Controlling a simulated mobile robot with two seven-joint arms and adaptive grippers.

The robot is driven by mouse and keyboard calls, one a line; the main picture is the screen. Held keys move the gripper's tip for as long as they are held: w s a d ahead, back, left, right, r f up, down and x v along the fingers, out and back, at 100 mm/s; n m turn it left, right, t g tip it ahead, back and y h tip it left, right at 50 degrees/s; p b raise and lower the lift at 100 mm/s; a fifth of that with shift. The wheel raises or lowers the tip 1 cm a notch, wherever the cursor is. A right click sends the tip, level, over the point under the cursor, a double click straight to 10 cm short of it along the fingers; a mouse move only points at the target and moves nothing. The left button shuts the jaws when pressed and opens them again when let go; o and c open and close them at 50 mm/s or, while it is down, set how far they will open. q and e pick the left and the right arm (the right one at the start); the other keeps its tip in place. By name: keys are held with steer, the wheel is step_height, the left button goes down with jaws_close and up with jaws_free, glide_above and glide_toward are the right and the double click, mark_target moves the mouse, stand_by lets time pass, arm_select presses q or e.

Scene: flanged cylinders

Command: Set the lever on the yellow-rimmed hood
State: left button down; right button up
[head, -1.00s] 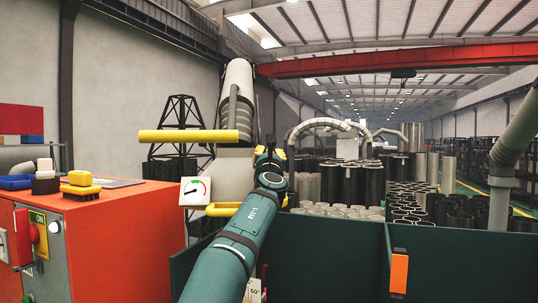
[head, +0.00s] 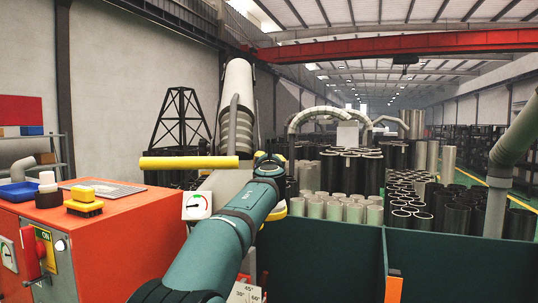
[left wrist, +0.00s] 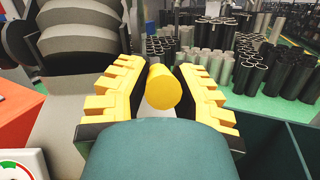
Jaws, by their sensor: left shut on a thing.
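The hood is a pale grey body with a ribbed grey hose (head: 239,105) and a yellow rim bar (head: 188,162); a white dial gauge (head: 197,205) is in front. My left arm reaches up to it in the head view, its wrist (head: 268,162) hiding the fingers and most of the lever. In the left wrist view, my left gripper (left wrist: 162,92) has its yellow ribbed fingers either side of the round yellow end of the lever (left wrist: 163,88), shut on it. The lever's shaft is hidden. My right gripper is not in view.
Dark green panels (head: 320,250) border the lower right. Many pipes (head: 350,175) stand behind. A grey pipe (head: 505,165) rises at right.

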arm_select(q)
steer(key=shift+r, duration=0.2)
steer(key=c, duration=0.8)
jaws_free()
steer(key=shift+s, duration=0.1)
steer(key=shift+o, duration=0.2)
steer(key=shift+f, duration=0.1)
steer(key=shift+d, duration=0.1)
steer(key=shift+s+d, duration=0.15)
steer(key=shift+s, duration=0.45)
steer(key=shift+s+f, duration=0.15)
steer(key=shift+s, duration=0.6)
steer(key=s+f, duration=0.1)
steer(key=s, duration=0.8)
steer(key=shift+d+f, duration=0.15)
steer(key=shift+d, duration=0.1)
